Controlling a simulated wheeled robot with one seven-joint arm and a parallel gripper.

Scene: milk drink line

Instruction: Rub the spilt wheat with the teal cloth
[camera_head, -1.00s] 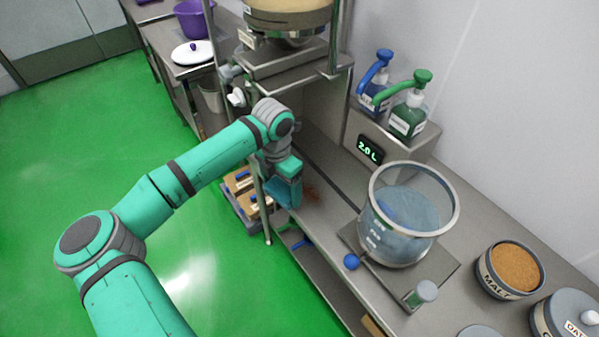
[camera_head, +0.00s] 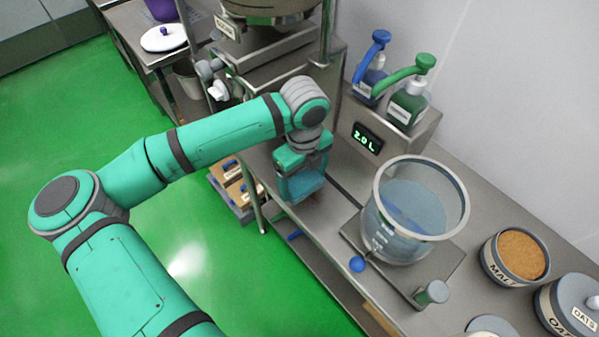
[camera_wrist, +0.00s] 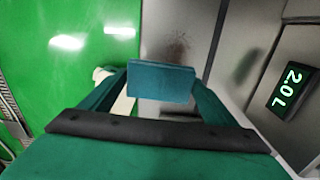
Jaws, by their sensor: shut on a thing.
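My gripper (camera_head: 303,170) is over the steel counter, left of the glass vessel, pointing down. It is shut on the teal cloth (camera_wrist: 160,82), which shows as a folded teal block between the fingers in the wrist view. The spilt wheat (camera_wrist: 178,47) is a faint brown smear on the counter, just beyond the cloth in the wrist view. In the head view the smear is hidden by my gripper. I cannot tell whether the cloth touches the counter.
The glass vessel (camera_head: 418,215) of bluish liquid stands right of my gripper, with a blue knob (camera_head: 357,264) at its front. The display box (camera_head: 367,138) carries two pump bottles behind. A malt tub (camera_head: 517,256) is further right. The counter's front edge drops to green floor.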

